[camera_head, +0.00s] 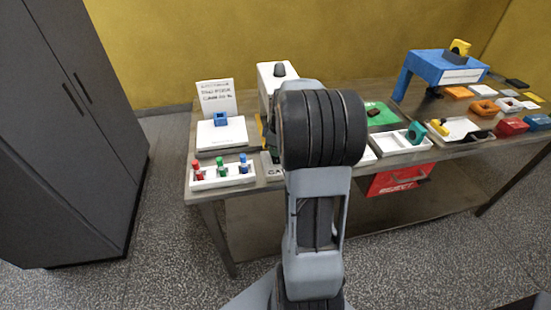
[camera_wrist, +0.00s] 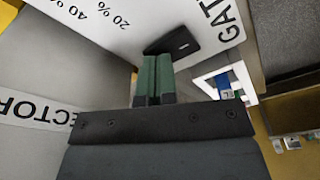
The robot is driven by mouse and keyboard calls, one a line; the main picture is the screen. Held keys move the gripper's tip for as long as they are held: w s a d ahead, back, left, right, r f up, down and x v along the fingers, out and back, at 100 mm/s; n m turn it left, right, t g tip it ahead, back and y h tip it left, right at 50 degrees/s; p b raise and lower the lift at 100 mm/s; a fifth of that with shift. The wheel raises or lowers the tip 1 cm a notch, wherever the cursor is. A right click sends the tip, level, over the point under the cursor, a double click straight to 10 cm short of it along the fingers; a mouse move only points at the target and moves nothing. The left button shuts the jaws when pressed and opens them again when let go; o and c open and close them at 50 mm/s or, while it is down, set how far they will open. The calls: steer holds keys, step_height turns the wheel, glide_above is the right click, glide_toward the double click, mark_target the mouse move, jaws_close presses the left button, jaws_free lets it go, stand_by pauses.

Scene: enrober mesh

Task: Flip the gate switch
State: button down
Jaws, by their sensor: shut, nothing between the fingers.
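The gate switch (camera_wrist: 190,42) is a black tilted piece with a small light mark, on a white panel (camera_wrist: 125,28) in the wrist view. The partly cut-off letters "GAT" are printed beside it. My gripper (camera_wrist: 155,66) has green fingers pressed together, with nothing between them. Its tips overlap the near left edge of the switch in the picture; I cannot tell whether they touch. In the head view my arm hides the switch, and a partly covered label (camera_head: 275,171) shows beside my arm.
A white box with a black knob (camera_head: 279,70) stands behind my arm. On the table's left are a tray of coloured pegs (camera_head: 222,182) and a sign (camera_head: 216,98). A blue stand (camera_head: 445,68) and several coloured blocks are on the right. A red bin (camera_head: 395,181) hangs in front.

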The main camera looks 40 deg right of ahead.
mark_target(277, 161)
steer(key=shift+r+p, duration=2.6)
steer(key=shift+r, duration=0.9)
steer(key=shift+s+f+m, duration=0.1)
steer(key=shift+f+m, duration=0.1)
steer(key=shift+m, duration=0.8)
steer(key=s+m, duration=0.1)
steer(key=s+a+f+m, duration=0.1)
steer(key=m, duration=0.1)
steer(key=shift+s+a+f+g, duration=0.1)
steer(key=shift+a+f+g, duration=0.05)
steer(key=shift+g, duration=0.25)
steer(key=s+a+r+t, duration=0.1)
steer(key=s+a+r, duration=0.1)
steer(key=a, duration=0.4)
steer(key=s+a+r+m+t, duration=0.1)
steer(key=s+a+r, duration=0.1)
steer(key=s+a, duration=0.2)
steer(key=s+a+r+t+h, duration=0.1)
steer(key=s+a+r, duration=0.1)
steer(key=a, duration=0.7)
steer(key=shift+s+a+m, duration=0.15)
steer(key=shift+s+m, duration=0.25)
steer(key=shift+s, duration=0.5)
